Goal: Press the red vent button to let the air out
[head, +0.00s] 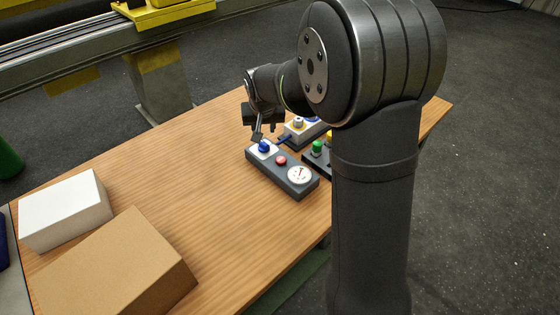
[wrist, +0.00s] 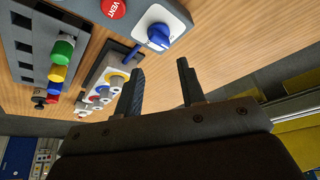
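The red vent button (head: 281,160) sits on a dark control box (head: 308,188), between a blue knob (head: 264,147) and a round gauge (head: 299,175). In the wrist view the button (wrist: 113,8), marked VENT, is at the top edge, left of the blue knob (wrist: 158,36) on its white plate. My gripper (head: 257,134) is near the knob end of the box, away from the button. In the wrist view my gripper (wrist: 161,66) has its two fingers apart with nothing between them. The gauge is out of the wrist view.
A light panel with several connectors (wrist: 104,82) and a dark block with green, yellow, blue and red parts (wrist: 40,50) stand beside the box. A white box (head: 62,210) and a brown box (head: 115,270) lie at the left. The wooden table (head: 190,160) between is clear.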

